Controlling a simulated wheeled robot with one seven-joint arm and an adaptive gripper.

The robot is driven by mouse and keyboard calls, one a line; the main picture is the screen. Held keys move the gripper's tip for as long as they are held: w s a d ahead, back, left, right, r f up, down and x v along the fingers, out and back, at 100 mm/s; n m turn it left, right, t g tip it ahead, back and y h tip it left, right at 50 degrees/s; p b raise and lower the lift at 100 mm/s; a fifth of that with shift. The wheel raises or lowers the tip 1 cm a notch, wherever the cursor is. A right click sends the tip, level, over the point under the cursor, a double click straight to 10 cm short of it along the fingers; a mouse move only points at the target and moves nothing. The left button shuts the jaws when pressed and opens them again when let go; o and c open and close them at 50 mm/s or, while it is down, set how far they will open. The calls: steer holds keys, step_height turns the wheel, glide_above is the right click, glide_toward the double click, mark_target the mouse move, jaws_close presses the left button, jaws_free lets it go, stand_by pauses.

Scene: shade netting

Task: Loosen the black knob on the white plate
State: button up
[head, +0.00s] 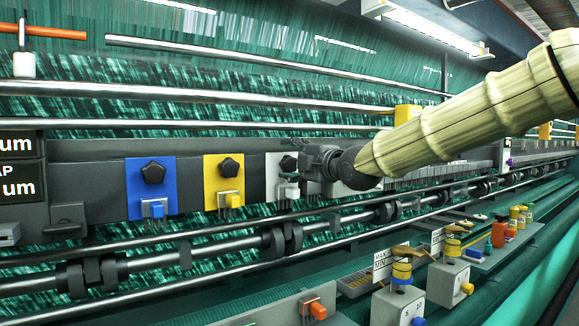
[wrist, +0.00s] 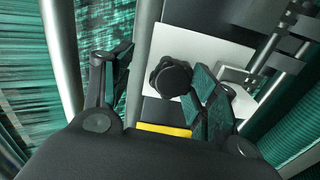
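The white plate (head: 272,178) is on the dark machine rail in the head view, mostly behind my gripper (head: 303,163). Its black knob (head: 289,163) shows only in part there. In the wrist view the white plate (wrist: 222,48) fills the upper middle, and the black lobed knob (wrist: 170,78) stands out clearly. My gripper (wrist: 161,70) is open, with one finger on each side of the knob in the picture. The right finger looks very close to the knob and overlaps its edge; I cannot tell whether they touch. A wider gap lies between the knob and the left finger.
A yellow plate (head: 211,190) and a blue plate (head: 137,193), each with a black knob, sit left of the white plate. Long metal rods (head: 190,91) run above, and a shaft with dark collars (head: 220,247) runs below. Several small devices (head: 448,278) stand at lower right.

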mark_target(295, 164)
steer(key=shift+s+d, duration=0.15)
steer(key=shift+s+d+f+b, duration=0.1)
steer(key=shift+s+d+b, duration=0.1)
steer(key=shift+b, duration=0.1)
steer(key=shift+b+v, duration=0.4)
steer(key=shift+v, duration=0.7)
steer(key=shift+a, duration=0.1)
steer(key=m+p, duration=0.1)
steer(key=m, duration=0.2)
steer(key=shift+w+m, duration=0.1)
steer(key=shift+m, duration=0.3)
steer(key=m, duration=0.4)
steer(key=shift+w+d+f+m+p, duration=0.1)
steer(key=shift+d+f+m+p, duration=0.05)
steer(key=shift+d+m+p, duration=0.2)
steer(key=m, duration=0.5)
steer(key=shift+w+d+f, duration=0.1)
steer(key=shift+f, duration=0.15)
steer(key=m, duration=0.3)
steer(key=shift+f+m, duration=0.2)
steer(key=shift+m, duration=0.15)
